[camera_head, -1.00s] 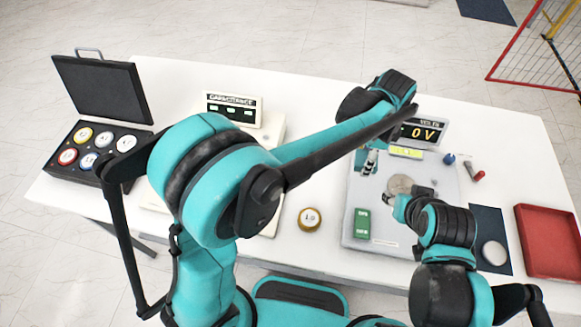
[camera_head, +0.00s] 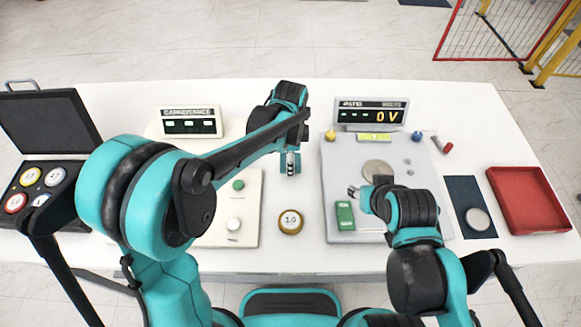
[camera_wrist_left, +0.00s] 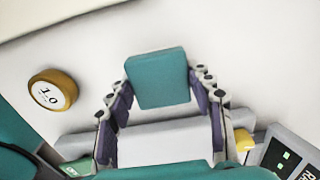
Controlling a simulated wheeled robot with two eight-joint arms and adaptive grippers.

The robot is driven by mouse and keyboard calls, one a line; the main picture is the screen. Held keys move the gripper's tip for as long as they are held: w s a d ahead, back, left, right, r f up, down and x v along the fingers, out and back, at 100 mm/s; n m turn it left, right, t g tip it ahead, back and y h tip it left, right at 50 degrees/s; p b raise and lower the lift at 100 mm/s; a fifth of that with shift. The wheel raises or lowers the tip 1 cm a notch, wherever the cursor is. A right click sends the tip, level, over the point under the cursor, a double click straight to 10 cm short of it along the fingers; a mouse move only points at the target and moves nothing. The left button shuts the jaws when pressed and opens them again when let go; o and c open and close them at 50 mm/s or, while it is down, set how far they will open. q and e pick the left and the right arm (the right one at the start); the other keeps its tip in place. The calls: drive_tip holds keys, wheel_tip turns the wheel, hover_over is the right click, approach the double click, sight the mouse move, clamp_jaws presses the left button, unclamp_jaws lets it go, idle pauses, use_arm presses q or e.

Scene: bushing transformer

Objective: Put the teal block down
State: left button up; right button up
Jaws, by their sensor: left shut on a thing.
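The teal block (camera_wrist_left: 157,78) shows in the left wrist view between the fingertips of my left gripper (camera_wrist_left: 160,100), which is shut on it. White table surface lies beyond the block. In the head view my left gripper (camera_head: 290,163) is over the table between the two pale boards; I cannot make out the block there. My right gripper (camera_head: 356,190) is over the grey board (camera_head: 345,160), close above the green block (camera_head: 345,214); whether it is open or shut is unclear.
A gold-rimmed disc (camera_head: 290,221) marked 1.0 lies nearer the front edge. The RATIO display (camera_head: 371,114) stands at the grey board's back, the CAPACITANCE display (camera_head: 189,123) left. A yellow knob (camera_head: 330,135) and red tray (camera_head: 528,200) are right. Strip between boards is otherwise clear.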

use_arm(q)
wheel_tip(320, 180, down, 3)
drive_tip(key=shift+r+b, duration=0.1)
drive_tip(key=shift+b, duration=0.3)
use_arm(e)
drive_tip(key=shift+f, duration=0.65)
use_arm(q)
drive_tip(key=shift+f, duration=0.25)
use_arm(e)
drive_tip(key=shift+f, duration=0.15)
use_arm(q)
drive_tip(key=shift+s+f+b, duration=0.2)
drive_tip(key=shift+f+b, duration=0.05)
drive_tip(key=shift+b, duration=0.15)
use_arm(e)
drive_tip(key=shift+s+f, duration=0.15)
use_arm(q)
drive_tip(key=o, duration=1.4)
drive_tip(key=shift+c, duration=0.2)
drive_tip(key=shift+o, duration=0.5)
drive_tip(key=shift+w+f, duration=0.1)
drive_tip(key=shift+w, duration=0.15)
use_arm(e)
drive_tip(key=shift+w+f, duration=0.1)
drive_tip(key=shift+w, duration=0.15)
use_arm(q)
drive_tip(key=shift+s, duration=0.1)
use_arm(e)
drive_tip(key=shift+s, duration=0.15)
